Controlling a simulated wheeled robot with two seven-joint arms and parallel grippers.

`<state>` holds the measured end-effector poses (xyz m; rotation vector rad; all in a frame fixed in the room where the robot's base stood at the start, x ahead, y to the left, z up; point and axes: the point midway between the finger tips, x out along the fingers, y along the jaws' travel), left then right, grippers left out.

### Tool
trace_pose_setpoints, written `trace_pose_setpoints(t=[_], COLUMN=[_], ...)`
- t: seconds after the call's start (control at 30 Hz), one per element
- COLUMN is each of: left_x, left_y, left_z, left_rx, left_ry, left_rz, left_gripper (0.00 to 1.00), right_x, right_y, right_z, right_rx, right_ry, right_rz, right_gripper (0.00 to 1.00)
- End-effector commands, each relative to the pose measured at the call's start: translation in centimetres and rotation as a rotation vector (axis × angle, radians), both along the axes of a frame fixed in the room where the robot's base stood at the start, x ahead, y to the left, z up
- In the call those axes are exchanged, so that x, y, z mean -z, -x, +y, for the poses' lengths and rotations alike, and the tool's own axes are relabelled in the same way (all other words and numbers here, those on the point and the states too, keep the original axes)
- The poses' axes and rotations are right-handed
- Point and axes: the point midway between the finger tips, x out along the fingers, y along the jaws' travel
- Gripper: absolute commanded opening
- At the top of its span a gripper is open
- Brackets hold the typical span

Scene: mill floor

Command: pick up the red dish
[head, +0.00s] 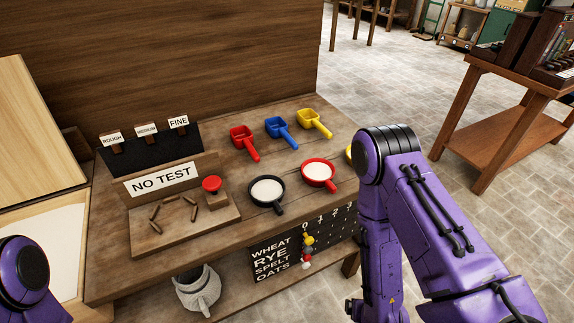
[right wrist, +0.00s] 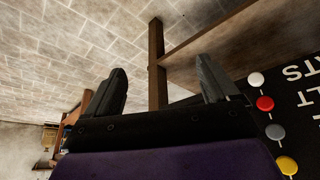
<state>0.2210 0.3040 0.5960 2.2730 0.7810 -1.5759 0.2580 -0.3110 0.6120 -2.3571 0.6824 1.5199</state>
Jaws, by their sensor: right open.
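The red dish (head: 332,185) is a shallow round pan with a short handle, holding something white. It stands on the wooden bench near its front right edge, in the head view only. My right gripper shows in the right wrist view (right wrist: 162,88) with its two dark fingers wide apart and nothing between them. It is low in front of the bench, below the top and apart from the dish. In the head view my right arm hides most of it. My left gripper is out of view; only part of the left arm shows at the lower left.
A black dish (head: 279,208) with white contents stands left of the red one. Red (head: 243,137), blue (head: 280,131) and yellow (head: 314,121) scoops lie behind. A yellow thing is partly hidden by my arm. A lettered board (head: 275,263) with coloured beads fronts the bench (head: 130,260).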

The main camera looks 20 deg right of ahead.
Motion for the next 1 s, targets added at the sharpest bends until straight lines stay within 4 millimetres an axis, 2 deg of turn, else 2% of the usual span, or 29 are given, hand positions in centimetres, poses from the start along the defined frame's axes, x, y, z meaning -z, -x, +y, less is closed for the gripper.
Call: trace_pose_setpoints(t=[0.03, 0.07, 0.1, 0.2, 0.3, 0.4, 0.47, 0.53, 0.7, 1.0], left_x=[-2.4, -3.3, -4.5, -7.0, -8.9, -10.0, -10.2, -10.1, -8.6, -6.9], left_y=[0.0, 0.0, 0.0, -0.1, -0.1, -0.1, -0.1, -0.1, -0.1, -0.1], left_z=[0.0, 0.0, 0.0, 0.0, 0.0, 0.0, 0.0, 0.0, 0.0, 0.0], left_rx=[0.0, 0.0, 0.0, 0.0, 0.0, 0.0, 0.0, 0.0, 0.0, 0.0], left_ry=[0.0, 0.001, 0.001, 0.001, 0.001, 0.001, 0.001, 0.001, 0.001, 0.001], left_rz=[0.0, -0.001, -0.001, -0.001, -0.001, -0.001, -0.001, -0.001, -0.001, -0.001], left_gripper=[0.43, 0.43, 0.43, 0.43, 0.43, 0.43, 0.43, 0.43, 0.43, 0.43], right_x=[-3.8, -5.6, -8.3, -14.7, -20.0, -23.5, -24.7, -25.1, -23.5, -22.3], right_y=[-2.8, -4.5, -6.7, -11.1, -14.1, -15.8, -16.3, -16.9, -19.6, -22.7], right_z=[-1.1, -1.7, -2.3, -3.3, -3.0, -2.1, -1.6, -1.3, -1.1, -0.9], right_rx=[-0.028, -0.068, -0.128, -0.286, -0.431, -0.532, -0.57, -0.596, -0.605, -0.604], right_ry=[-0.011, -0.016, -0.02, -0.005, 0.038, 0.088, 0.113, 0.13, 0.139, 0.139], right_rz=[-0.068, -0.11, -0.176, -0.35, -0.52, -0.649, -0.698, -0.73, -0.739, -0.736], right_gripper=[0.87, 0.87, 0.87, 0.87, 0.87, 0.87, 0.87, 0.87, 0.87, 0.87])
